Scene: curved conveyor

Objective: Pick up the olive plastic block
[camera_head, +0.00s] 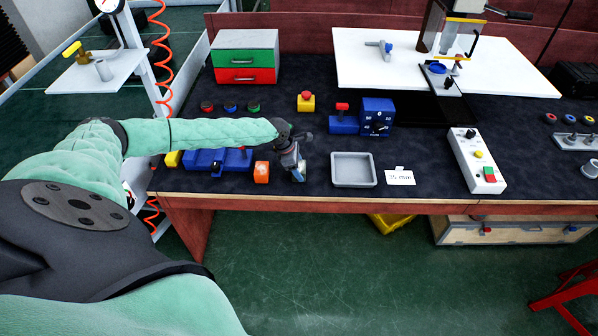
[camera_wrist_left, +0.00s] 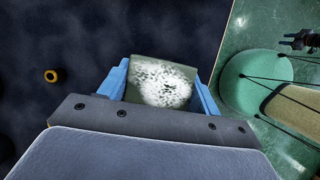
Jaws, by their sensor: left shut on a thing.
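The olive block (camera_wrist_left: 161,82) sits between the blue fingers of my left gripper (camera_wrist_left: 160,92) in the left wrist view. Its face is olive-grey with a bright, speckled glare. The fingers press on its two sides. In the head view my left gripper (camera_head: 298,170) points down near the front edge of the dark bench, between an orange block and a grey tray. The block is too small and covered there to make out clearly. My right gripper does not show.
The orange block (camera_head: 261,172) is close left of the gripper; the grey tray (camera_head: 353,183) is close right. A blue-and-red switch (camera_head: 342,120) and blue dial box (camera_head: 377,117) stand farther back. The bench's front edge (camera_head: 330,200) is near.

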